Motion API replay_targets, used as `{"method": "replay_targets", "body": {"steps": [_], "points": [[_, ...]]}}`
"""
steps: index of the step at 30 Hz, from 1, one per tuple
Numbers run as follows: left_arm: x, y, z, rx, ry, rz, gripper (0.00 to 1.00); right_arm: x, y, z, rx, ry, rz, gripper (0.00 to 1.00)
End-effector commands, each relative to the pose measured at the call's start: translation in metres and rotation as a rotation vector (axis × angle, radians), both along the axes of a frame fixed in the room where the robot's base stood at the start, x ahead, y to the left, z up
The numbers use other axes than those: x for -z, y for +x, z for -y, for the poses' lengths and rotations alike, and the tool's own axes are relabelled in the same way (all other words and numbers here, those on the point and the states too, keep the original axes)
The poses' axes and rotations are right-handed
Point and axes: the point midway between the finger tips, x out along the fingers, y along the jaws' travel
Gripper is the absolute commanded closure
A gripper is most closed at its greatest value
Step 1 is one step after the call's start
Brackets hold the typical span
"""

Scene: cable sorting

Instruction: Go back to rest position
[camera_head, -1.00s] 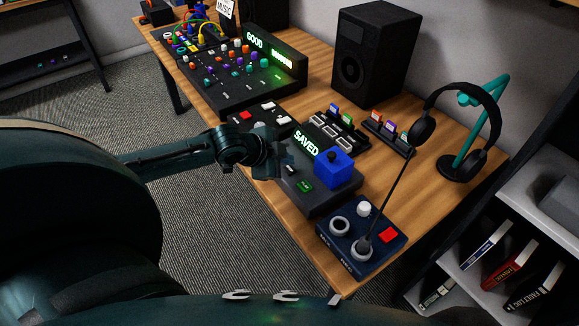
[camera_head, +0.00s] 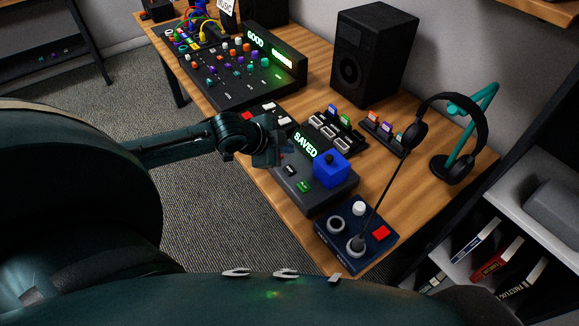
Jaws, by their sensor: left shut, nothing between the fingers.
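My left gripper (camera_head: 273,146) is at the table's left edge, beside the black device with the lit SAVED display (camera_head: 305,145). It looks shut, with nothing held. A blue block with a round knob (camera_head: 331,168) sits on that device, to the right of my gripper and apart from it. My right gripper is not in view.
On the wooden table (camera_head: 413,190) stand a mixer (camera_head: 240,80) with a lit GOOD display, a black speaker (camera_head: 370,55), headphones on a teal stand (camera_head: 464,145), and a blue microphone base (camera_head: 357,238). A shelf with books (camera_head: 495,258) is at right.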

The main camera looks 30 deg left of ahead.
Motion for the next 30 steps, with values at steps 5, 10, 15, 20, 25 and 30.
{"method": "replay_targets", "body": {"steps": [5, 10, 15, 20, 25, 30], "points": [[0.0, 0.0, 0.0, 0.0, 0.0, 0.0, 1.0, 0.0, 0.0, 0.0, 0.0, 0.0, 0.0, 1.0], [0.0, 0.0, 0.0, 0.0, 0.0, 0.0, 1.0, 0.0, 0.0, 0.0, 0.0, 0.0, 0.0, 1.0], [0.0, 0.0, 0.0, 0.0, 0.0, 0.0, 1.0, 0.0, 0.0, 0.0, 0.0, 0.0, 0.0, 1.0], [0.01, -0.013, 0.021, -0.002, -0.027, -0.033, 1.0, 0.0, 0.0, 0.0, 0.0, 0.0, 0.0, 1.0], [0.034, -0.075, 0.089, -0.079, -0.131, -0.166, 1.0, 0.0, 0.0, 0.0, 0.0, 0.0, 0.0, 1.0], [0.036, -0.135, 0.117, -0.281, -0.208, -0.295, 1.0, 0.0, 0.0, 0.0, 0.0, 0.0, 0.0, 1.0]]}}
